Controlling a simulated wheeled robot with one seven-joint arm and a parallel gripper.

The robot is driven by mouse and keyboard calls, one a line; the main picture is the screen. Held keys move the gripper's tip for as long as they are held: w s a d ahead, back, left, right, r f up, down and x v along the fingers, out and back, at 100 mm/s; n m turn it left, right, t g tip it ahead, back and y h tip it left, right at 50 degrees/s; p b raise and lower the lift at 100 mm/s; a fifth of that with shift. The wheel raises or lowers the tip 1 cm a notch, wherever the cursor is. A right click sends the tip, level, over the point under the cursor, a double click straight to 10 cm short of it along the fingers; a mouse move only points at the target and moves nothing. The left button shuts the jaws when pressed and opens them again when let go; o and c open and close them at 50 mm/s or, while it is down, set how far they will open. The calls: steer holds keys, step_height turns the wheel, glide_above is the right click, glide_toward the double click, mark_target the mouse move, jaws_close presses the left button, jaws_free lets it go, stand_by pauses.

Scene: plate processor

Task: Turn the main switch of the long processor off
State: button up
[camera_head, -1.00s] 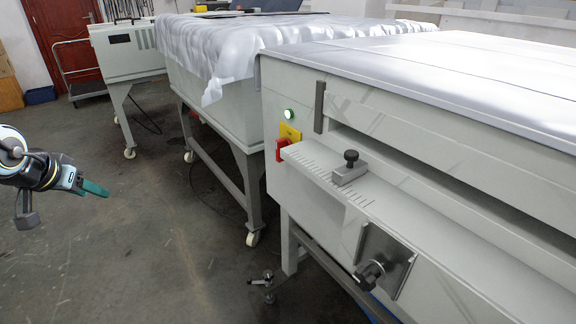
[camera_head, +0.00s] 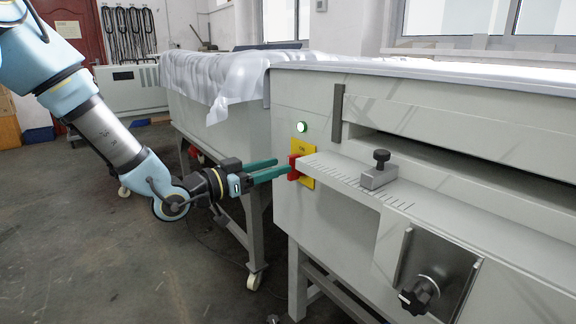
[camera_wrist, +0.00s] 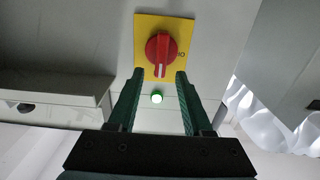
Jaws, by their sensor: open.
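The main switch is a red rotary knob (camera_wrist: 161,53) on a yellow plate (camera_wrist: 148,25) on the processor's end panel. It also shows as a red knob (camera_head: 294,169) in the head view. In the wrist view its white mark points down, toward the light, and printing shows to its right. A green indicator light (camera_wrist: 157,98) is lit; in the head view this light (camera_head: 301,127) is above the switch. My gripper (camera_wrist: 160,75) is open, its green fingertips one on each side of the knob's lower part in that view. I cannot tell whether they touch it. My gripper (camera_head: 279,168) reaches it from the left.
The long processor (camera_head: 365,240) has a graduated ledge (camera_head: 350,180) just right of the switch, with a black-knobbed clamp (camera_head: 380,170). A second machine under translucent sheeting (camera_head: 235,80) stands behind my arm. The floor at left is open.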

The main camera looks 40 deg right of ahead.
steer(key=shift+d, duration=2.05)
steer(key=shift+c, duration=0.2)
jaws_close()
